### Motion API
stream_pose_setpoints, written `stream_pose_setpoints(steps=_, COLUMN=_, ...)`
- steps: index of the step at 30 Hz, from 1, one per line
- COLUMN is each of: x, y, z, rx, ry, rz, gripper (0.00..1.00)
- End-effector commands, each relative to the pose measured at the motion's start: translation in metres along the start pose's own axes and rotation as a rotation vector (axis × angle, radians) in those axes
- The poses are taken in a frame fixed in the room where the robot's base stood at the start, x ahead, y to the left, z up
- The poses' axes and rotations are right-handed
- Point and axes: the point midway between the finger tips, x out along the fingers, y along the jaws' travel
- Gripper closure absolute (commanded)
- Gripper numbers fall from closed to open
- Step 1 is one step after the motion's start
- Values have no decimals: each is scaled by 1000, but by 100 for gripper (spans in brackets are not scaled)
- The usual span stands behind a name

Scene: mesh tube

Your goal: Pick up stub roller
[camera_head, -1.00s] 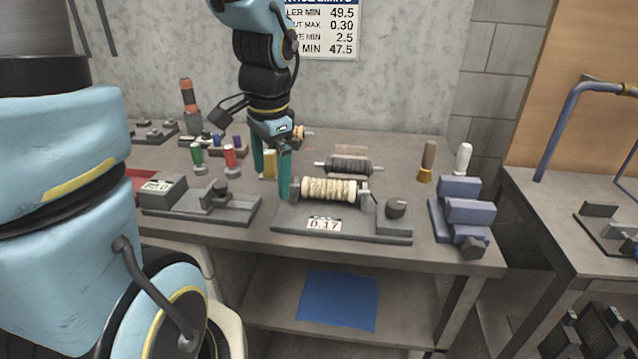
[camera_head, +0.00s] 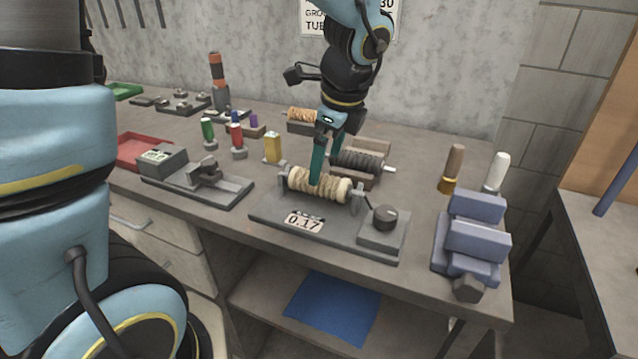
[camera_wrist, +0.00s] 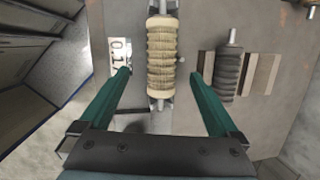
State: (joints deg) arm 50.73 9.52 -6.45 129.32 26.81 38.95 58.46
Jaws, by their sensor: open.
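A cream ribbed roller (camera_head: 332,190) lies level across the uprights of a grey gauge stand (camera_head: 270,211) marked 0.17. It also shows in the wrist view (camera_wrist: 161,60). My gripper (camera_head: 326,168) is open and points down over this roller. In the wrist view its green fingers (camera_wrist: 160,75) stand apart, one on each side of the roller, and I see no clear contact. A dark grey roller (camera_head: 352,161) lies on a cradle just behind, and a tan roller (camera_head: 303,115) lies farther back. No label shows which one is the stub roller.
A blue-grey block fixture (camera_head: 473,232) and two upright handles (camera_head: 452,170) stand at the right. A second gauge (camera_head: 195,180), small coloured bottles (camera_head: 237,140) and a red tray (camera_head: 138,152) are at the left. A blue sheet (camera_head: 332,310) lies on the lower shelf.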

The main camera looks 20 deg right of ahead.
Motion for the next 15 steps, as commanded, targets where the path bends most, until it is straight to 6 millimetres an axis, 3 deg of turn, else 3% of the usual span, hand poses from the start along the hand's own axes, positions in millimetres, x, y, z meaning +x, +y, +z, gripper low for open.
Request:
stream_pose_setpoints(steps=5, x=12, y=0, z=1, rx=0, ry=0, rz=1, gripper=3)
stream_pose_setpoints(steps=15, x=55, y=-2, z=4, rx=-1, ry=1, rz=2, gripper=3)
